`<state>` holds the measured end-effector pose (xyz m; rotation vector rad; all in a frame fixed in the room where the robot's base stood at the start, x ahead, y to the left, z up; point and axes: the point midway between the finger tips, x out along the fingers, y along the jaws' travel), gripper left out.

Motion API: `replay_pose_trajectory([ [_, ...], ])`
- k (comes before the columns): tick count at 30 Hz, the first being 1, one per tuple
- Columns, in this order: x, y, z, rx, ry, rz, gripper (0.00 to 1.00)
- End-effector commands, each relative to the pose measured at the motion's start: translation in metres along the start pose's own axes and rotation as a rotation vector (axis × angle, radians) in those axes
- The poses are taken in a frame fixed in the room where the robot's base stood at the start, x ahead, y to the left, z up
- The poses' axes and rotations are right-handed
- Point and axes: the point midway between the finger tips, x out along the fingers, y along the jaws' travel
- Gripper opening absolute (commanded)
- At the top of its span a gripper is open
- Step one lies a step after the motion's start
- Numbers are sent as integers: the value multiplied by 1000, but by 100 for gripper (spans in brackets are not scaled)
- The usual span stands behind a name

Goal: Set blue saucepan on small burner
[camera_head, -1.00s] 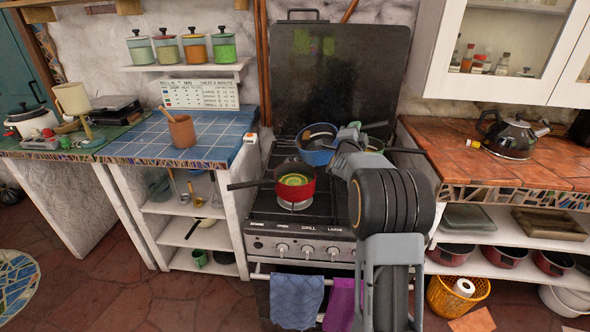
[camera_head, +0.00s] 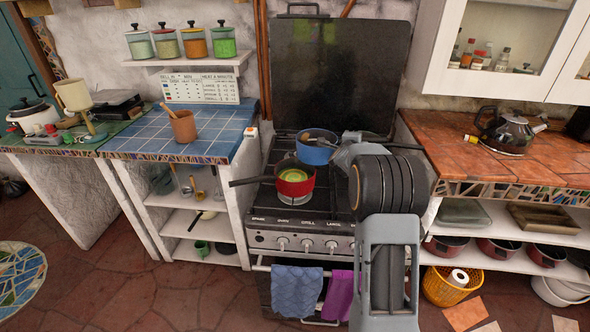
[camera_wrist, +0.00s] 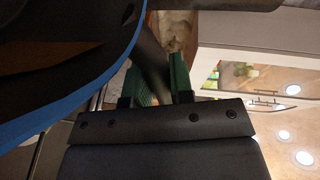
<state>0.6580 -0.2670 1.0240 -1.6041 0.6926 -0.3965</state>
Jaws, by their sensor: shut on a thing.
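The blue saucepan (camera_head: 317,153) is over the back left of the stove, behind the red pan. My gripper (camera_head: 347,143) is at its right side, partly hidden by my own arm. In the wrist view, the green fingers (camera_wrist: 163,85) are shut on the pan's dark handle (camera_wrist: 150,52). The saucepan's blue rim (camera_wrist: 75,104) fills the left of that view. I cannot tell whether the pan's base touches the stove. The stove's right side is mostly hidden by my arm, and I cannot tell which burner is the small one.
A red pan (camera_head: 295,184) with green contents stands on the front left burner, its handle pointing left. A dark upright lid (camera_head: 340,75) stands behind the stove. A blue-tiled counter (camera_head: 165,135) is left; a kettle (camera_head: 504,130) stands on the right counter.

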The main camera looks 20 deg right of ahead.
Motion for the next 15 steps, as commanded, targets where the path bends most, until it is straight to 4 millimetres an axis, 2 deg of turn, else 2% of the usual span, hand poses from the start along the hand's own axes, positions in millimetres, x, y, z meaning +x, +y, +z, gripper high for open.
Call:
replay_pose_trajectory([
  [1, -1, -8, -1, 5, 2, -7, 0],
  [15, -7, -49, -8, 5, 1, -7, 0],
])
